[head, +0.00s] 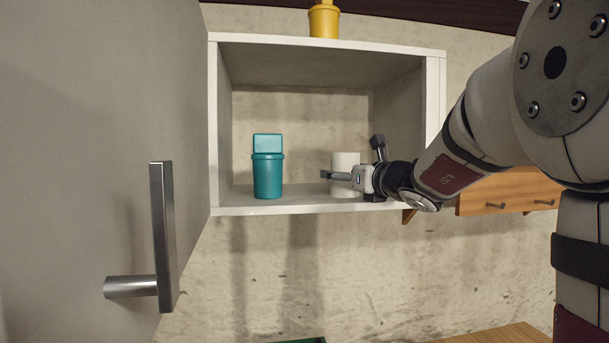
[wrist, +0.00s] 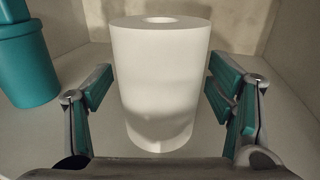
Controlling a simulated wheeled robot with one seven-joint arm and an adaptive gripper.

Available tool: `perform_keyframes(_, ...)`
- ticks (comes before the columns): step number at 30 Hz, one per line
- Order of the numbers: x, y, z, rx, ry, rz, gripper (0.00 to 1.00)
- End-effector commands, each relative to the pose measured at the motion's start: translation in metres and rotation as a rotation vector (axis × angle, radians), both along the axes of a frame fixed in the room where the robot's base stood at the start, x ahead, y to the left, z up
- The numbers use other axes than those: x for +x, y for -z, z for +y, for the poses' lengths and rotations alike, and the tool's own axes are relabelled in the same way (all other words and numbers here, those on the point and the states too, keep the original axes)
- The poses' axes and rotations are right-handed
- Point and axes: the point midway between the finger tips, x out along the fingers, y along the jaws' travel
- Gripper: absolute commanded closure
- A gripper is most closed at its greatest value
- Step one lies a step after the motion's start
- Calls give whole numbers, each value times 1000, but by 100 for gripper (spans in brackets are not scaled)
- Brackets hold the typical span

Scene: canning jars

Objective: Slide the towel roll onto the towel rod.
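The white towel roll (head: 346,163) stands upright on the floor of the open wall cabinet, toward its right side. My gripper (head: 345,177) reaches into the cabinet from the right, in front of the roll. In the wrist view, the roll (wrist: 160,85) stands between the two spread fingers of my gripper (wrist: 160,100), with its round core hole facing up. A gap shows on each side between the fingers and the roll. I cannot make out the towel rod in either view.
A teal lidded container (head: 267,170) stands left of the roll. The cabinet (head: 320,208) has side walls and a top close around. A yellow container (head: 323,20) stands on top. A grey door with a metal handle (head: 162,235) is at left. A wooden drawer unit (head: 510,192) is at right.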

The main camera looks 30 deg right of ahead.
Motion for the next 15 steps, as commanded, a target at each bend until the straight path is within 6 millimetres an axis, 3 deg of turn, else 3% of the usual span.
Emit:
perform_keyframes(1,0,0,0,0,0,0,42)
perform_keyframes(5,0,0,0,0,0,0,72)
perform_keyframes(6,0,0,0,0,0,0,75)
perform_keyframes(15,0,-1,0,0,0,-1,75)
